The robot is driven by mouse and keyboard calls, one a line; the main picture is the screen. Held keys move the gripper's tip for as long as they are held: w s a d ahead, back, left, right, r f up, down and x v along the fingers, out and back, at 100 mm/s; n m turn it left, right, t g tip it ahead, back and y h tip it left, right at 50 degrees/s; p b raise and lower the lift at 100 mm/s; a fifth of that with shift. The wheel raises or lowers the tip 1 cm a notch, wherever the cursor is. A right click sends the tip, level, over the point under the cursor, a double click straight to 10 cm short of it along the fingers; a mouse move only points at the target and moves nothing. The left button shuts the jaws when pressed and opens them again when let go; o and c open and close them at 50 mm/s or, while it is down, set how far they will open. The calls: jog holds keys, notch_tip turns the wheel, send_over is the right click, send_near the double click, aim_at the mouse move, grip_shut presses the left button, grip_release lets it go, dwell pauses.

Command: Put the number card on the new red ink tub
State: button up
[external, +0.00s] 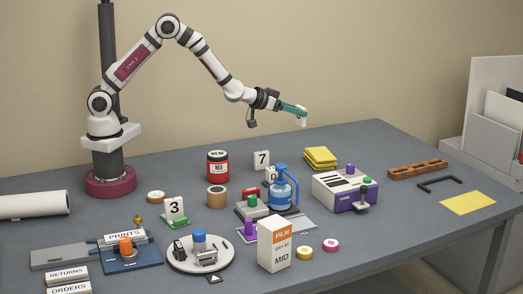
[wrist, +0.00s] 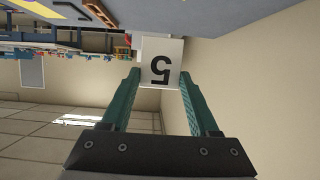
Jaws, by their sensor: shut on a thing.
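My gripper (external: 292,107) is raised high above the back of the table, its teal fingers pointing right. It is shut on a white number card (external: 302,122), which hangs at the fingertips clear of everything. In the wrist view the gripper (wrist: 160,78) has the card (wrist: 162,60) between its fingers, with a black 5 appearing upside down. The red ink tub (external: 218,167), with a dark lid and a white label, stands on the table below and left of my gripper. The label's small print is hard to read.
A brown tub (external: 217,197) stands just in front of the red tub. Card 3 (external: 175,207) sits on a green-topped item at front left. Bare table lies behind the red tub.

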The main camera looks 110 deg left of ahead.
jog(key=s+d+r+n+g+y, duration=0.1)
jog(key=d+r+n+g, duration=0.15)
jog(key=d, duration=0.45)
jog(key=d+r+n+g+y, duration=0.1)
jog(key=d+r, duration=0.3)
jog(key=d, duration=0.3)
jog(key=s+d+f+n+g+y, duration=0.15)
jog(key=s+d+n+g, duration=0.4)
jog(key=s+d, duration=1.15)
send_over(213, 156)
notch_tip(213, 156, down, 10)
jog(key=shift+d+f, duration=0.15)
jog(key=shift+f, duration=0.1)
jog(key=shift+w+f, duration=0.1)
jog(key=shift+f, duration=0.1)
